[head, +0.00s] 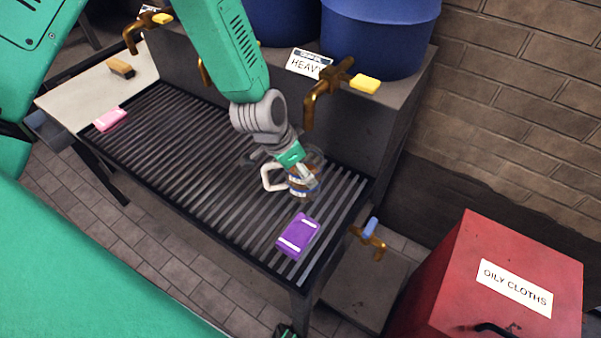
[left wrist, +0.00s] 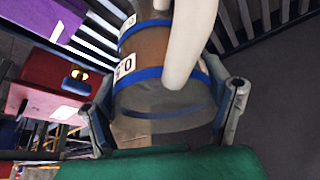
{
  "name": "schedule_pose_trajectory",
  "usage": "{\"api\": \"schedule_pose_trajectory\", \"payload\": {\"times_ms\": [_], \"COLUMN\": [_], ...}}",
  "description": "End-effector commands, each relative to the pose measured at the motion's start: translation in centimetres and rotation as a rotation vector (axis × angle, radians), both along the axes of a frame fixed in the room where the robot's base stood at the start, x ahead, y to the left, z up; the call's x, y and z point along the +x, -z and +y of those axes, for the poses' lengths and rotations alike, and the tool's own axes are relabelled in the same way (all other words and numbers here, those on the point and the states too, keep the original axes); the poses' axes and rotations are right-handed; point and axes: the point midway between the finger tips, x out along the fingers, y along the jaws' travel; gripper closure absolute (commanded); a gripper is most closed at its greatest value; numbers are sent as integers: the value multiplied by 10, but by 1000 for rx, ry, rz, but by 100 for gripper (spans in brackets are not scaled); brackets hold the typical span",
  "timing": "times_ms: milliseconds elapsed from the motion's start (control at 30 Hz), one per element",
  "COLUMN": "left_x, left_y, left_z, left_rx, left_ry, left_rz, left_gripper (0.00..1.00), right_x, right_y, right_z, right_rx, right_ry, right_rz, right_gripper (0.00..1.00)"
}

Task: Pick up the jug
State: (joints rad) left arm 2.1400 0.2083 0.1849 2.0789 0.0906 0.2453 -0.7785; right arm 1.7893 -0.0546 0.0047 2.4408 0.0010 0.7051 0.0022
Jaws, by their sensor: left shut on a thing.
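The jug (head: 301,187) is brown with blue bands and a pale handle, at the right part of the slatted rack (head: 190,155). It fills the middle of the left wrist view (left wrist: 150,50), where its pale handle crosses in front and its near end looks grey and translucent. My left gripper (head: 297,172) reaches down over it from above. In the left wrist view its two fingers (left wrist: 168,108) are on either side of the jug's body, shut on it. I cannot tell whether the jug touches the slats. My right gripper is not clearly in view.
A purple pack (head: 298,235) lies on the slats near the jug. A pink pack (head: 110,119) and a brush (head: 121,67) are farther left. A brass tap (head: 325,92) juts out behind, below a blue drum (head: 378,35). A red bin (head: 490,275) stands at right.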

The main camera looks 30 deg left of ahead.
Motion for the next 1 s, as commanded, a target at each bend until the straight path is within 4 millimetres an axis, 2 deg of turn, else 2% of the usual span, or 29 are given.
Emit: {"api": "schedule_pose_trajectory", "payload": {"times_ms": [267,800,1000], "left_x": [-10,-82,-101], "left_y": [-14,-59,-72], "left_z": [7,53,66], "left_rx": [-1,-1,0], "left_ry": [-1,-1,-2], "left_rz": [-2,-1,-1], "left_gripper": [73,73,73], "right_x": [0,0,0], "right_y": [-1,-4,-5], "right_z": [0,0,0], "right_rx": [0,0,0], "right_ry": [0,0,0], "right_rz": [0,0,0], "right_gripper": [100,100,100]}}
